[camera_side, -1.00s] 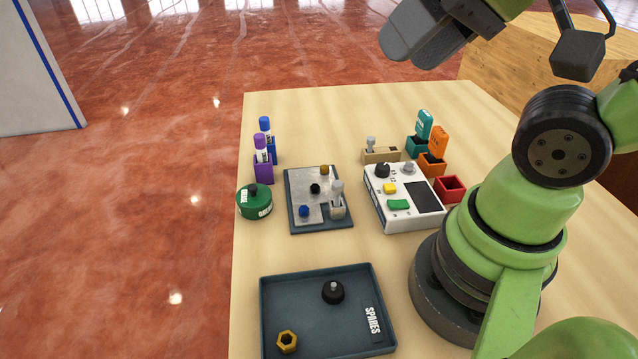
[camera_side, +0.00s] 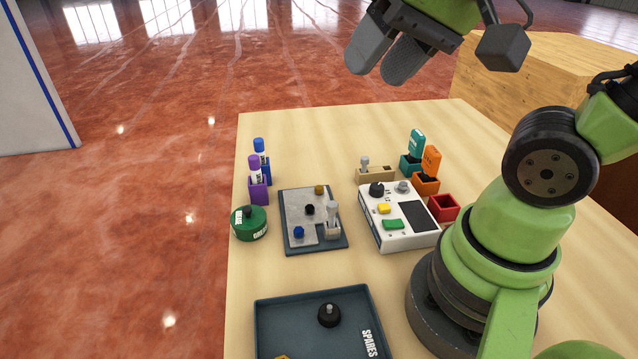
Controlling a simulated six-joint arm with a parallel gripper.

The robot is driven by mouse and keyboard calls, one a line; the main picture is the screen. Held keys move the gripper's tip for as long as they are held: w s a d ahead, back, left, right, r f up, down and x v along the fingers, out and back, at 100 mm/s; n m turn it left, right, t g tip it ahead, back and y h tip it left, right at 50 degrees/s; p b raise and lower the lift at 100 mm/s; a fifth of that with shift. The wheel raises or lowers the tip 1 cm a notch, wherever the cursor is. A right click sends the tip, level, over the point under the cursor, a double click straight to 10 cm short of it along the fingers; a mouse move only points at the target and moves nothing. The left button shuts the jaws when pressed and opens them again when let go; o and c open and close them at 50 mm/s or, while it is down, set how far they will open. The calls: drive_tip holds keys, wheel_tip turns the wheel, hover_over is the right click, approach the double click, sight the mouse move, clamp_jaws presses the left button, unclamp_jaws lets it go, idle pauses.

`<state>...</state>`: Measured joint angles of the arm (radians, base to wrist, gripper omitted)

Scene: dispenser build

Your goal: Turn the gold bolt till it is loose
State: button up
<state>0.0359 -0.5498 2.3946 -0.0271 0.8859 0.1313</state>
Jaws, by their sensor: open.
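The gold bolt (camera_side: 319,189) is at the upper right of a grey metal plate set on a dark board (camera_side: 291,247). Its head is small in this view, and I cannot tell how far it is screwed in. A black bolt (camera_side: 309,209) and a blue bolt (camera_side: 299,232) are on the same plate. My gripper (camera_side: 381,66) is open and empty, high above the far end of the table and well apart from the gold bolt. Both of its grey fingers show, with a gap between them.
A grey-handled part (camera_side: 333,220) stands on the board close to the bolts. A white box with buttons (camera_side: 393,240) is to the right. A spares tray (camera_side: 262,322) is in front.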

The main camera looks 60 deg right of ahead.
drive_tip(key=w+d+f+m+g+h, duration=0.1)
drive_tip(key=w+d+f+m+g, duration=0.15)
drive_tip(key=w, duration=0.25)
drive_tip(key=w+d+f+m+g, duration=0.1)
drive_tip(key=w+d+f+m, duration=0.15)
drive_tip(key=w, duration=0.25)
drive_tip(key=m+g, duration=0.3)
drive_tip(key=m, duration=0.3)
hover_over(319, 187)
wheel_tip(319, 187, down, 14)
wheel_tip(319, 187, down, 11)
drive_tip(key=shift+r, duration=0.2)
drive_tip(key=shift+c, duration=0.2)
clamp_jaws()
